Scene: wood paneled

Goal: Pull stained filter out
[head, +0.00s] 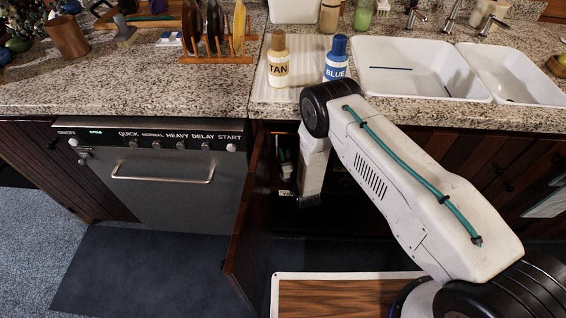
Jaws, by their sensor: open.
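The open cabinet under the sink has its dark door (243,232) swung out to the left. Its inside is dark and partly hidden by my arm. Small pale items (287,168) sit inside near the left side, too small to tell whether one is a filter. I cannot make out a stained filter. My gripper (308,202) hangs down at the cabinet opening, to the right of those items. It is small and dark here, open, and I see nothing held in it.
A tan bottle (278,62) and a blue bottle (336,60) stand on the counter above the cabinet, left of the white sink (420,70). A dishwasher (152,185) is left of the open door. A wood-topped board (335,298) lies in front of the cabinet.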

